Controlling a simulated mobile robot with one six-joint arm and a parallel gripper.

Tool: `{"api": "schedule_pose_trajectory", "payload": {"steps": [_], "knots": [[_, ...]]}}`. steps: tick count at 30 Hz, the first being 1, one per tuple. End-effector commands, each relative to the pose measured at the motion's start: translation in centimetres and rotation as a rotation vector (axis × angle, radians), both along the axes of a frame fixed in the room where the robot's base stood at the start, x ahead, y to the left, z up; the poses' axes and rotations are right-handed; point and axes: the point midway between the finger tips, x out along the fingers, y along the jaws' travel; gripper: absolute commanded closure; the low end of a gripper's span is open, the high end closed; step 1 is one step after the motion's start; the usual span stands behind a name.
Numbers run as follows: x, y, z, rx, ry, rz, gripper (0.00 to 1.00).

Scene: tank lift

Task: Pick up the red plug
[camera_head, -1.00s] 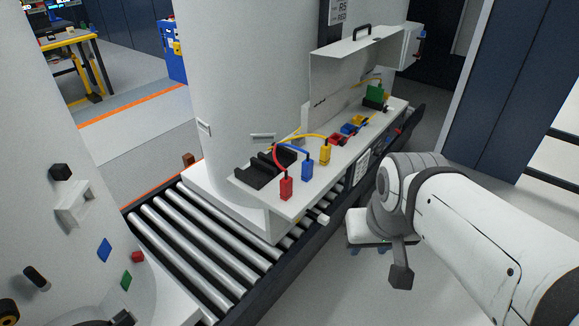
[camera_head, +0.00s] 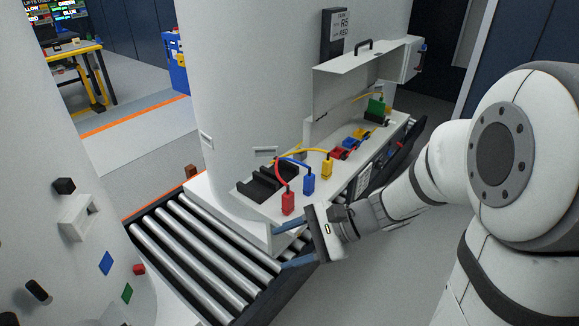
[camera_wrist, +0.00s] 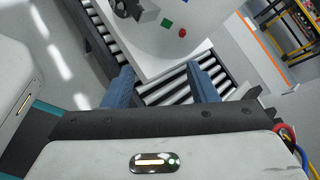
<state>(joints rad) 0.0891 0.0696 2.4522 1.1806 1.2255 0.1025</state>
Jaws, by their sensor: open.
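The red plug (camera_head: 288,203) stands upright at the near left end of the white shelf on the tank, with a red cable looping from its top. A sliver of red with cables also shows at the right edge of the wrist view (camera_wrist: 287,130). My gripper (camera_head: 288,246) is just below and in front of the shelf edge, over the rollers, near the red plug but apart from it. Its two blue fingers are spread with nothing between them in the wrist view (camera_wrist: 162,88).
A blue plug (camera_head: 308,184) and a yellow plug (camera_head: 327,168) stand right of the red one. A black slotted holder (camera_head: 263,184) lies behind it. An open lid (camera_head: 352,84) rises behind the shelf. The roller conveyor (camera_head: 190,245) runs below. A green plug (camera_head: 376,106) is farther back.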

Motion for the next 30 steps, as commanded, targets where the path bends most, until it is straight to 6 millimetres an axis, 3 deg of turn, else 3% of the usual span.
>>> {"api": "schedule_pose_trajectory", "payload": {"steps": [3, 6, 12, 18, 30], "knots": [[4.8, 0.5, -0.4, 0.227, 0.162, -0.23, 0.47], [8.9, -0.3, -1.1, 0.39, 0.257, -0.421, 0.47], [14.3, -3.1, -3.2, 0.592, 0.353, -0.696, 0.47], [16.2, -4.0, -4.0, 0.656, 0.375, -0.792, 0.47], [18.6, 0.5, -4.5, 0.655, 0.377, -0.79, 0.47]]}}
